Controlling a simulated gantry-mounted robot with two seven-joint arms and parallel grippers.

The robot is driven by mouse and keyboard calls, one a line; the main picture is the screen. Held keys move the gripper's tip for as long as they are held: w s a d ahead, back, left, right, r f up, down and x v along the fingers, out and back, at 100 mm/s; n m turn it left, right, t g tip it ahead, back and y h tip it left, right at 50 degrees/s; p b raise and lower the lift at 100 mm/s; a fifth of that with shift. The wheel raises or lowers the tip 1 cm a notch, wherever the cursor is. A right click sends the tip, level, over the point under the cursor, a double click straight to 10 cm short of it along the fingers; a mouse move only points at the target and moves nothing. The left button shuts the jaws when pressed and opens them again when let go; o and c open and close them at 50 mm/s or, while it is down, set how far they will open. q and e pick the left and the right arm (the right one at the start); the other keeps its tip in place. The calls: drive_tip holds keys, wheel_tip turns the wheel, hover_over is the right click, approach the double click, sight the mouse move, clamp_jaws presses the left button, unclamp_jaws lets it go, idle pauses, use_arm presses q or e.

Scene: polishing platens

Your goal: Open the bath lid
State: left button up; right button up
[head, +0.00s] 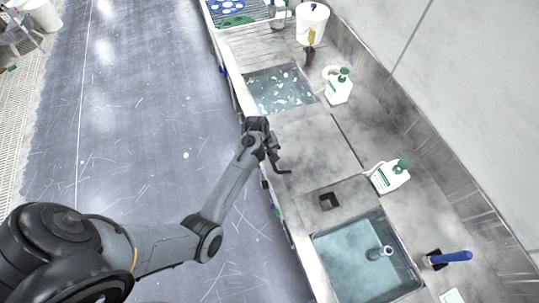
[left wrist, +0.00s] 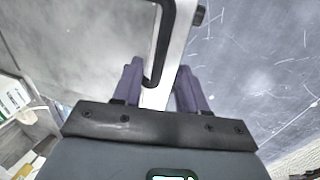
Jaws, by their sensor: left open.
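The bath lid (head: 318,150) appears to be the flat grey panel in the steel counter, between the two open basins. It lies flat and level with the counter. A black bar handle (left wrist: 161,45) shows in the left wrist view, at the pale metal edge strip. My left gripper (head: 273,151) is at the lid's left edge, over the counter's front. In the left wrist view its two purple fingers (left wrist: 157,85) are apart, with the handle's bent end between them. Whether they touch it I cannot tell. My right gripper is in neither view.
An open basin with pale bits (head: 280,90) lies beyond the lid, and a water-filled basin (head: 365,262) lies nearer. White bottles (head: 338,88) (head: 392,176) and a white bucket (head: 312,22) stand along the wall side. The floor (head: 150,120) at left is clear.

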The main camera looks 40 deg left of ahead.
use_arm(q)
drive_tip(key=shift+w+d+f, duration=0.1)
drive_tip(key=shift+w+f, duration=0.05)
drive_tip(key=shift+f, duration=0.55)
drive_tip(key=shift+w+d+f, duration=0.1)
drive_tip(key=shift+f, duration=0.55)
clamp_jaws()
